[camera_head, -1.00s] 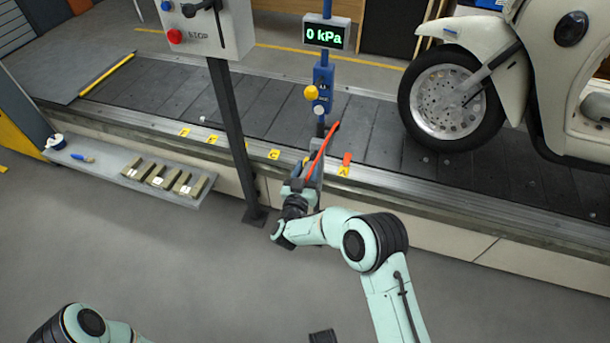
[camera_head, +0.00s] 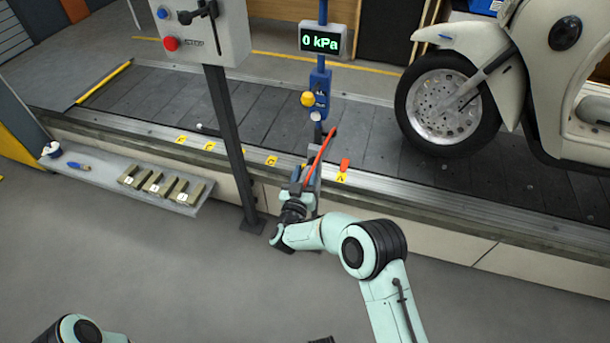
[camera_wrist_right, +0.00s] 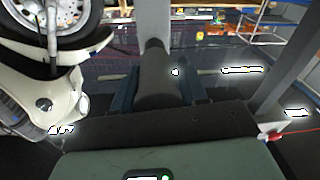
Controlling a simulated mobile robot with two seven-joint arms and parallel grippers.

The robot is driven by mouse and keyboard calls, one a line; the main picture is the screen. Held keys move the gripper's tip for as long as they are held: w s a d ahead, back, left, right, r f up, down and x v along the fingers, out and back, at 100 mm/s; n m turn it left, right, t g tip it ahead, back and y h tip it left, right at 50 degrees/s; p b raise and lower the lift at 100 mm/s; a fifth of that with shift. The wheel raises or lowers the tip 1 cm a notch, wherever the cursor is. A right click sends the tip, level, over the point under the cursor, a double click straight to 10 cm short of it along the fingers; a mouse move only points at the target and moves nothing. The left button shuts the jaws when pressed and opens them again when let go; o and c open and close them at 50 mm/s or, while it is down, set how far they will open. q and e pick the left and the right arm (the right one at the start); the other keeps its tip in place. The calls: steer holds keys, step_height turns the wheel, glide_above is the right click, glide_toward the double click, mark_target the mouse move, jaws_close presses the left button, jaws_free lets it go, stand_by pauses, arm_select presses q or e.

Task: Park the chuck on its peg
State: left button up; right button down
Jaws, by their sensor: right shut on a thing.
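My right gripper (camera_head: 299,188) is in front of the conveyor's near edge, beside the blue air post (camera_head: 319,92). In the right wrist view its two blue fingers (camera_wrist_right: 158,93) are shut on a dark grey cylindrical part, the chuck (camera_wrist_right: 157,78). In the head view the chuck is mostly hidden by the gripper. A red hose (camera_head: 322,152) rises from the gripper toward the post. A pale upright (camera_wrist_right: 153,22) stands just beyond the chuck in the wrist view; I cannot tell whether they touch. I cannot clearly pick out the peg. My left gripper is out of view.
A cream scooter (camera_head: 545,75) stands on the slat conveyor (camera_head: 250,112) at right. A dark post carries the control box (camera_head: 208,32), left of my gripper. A grey shelf (camera_head: 108,185) with labelled blocks is at left. The display (camera_head: 320,41) reads 0 kPa.

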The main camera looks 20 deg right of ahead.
steer(key=shift+w+d, duration=0.3)
steer(key=shift+w, duration=0.15)
steer(key=c, duration=0.5)
jaws_free()
steer(key=shift+b, duration=0.3)
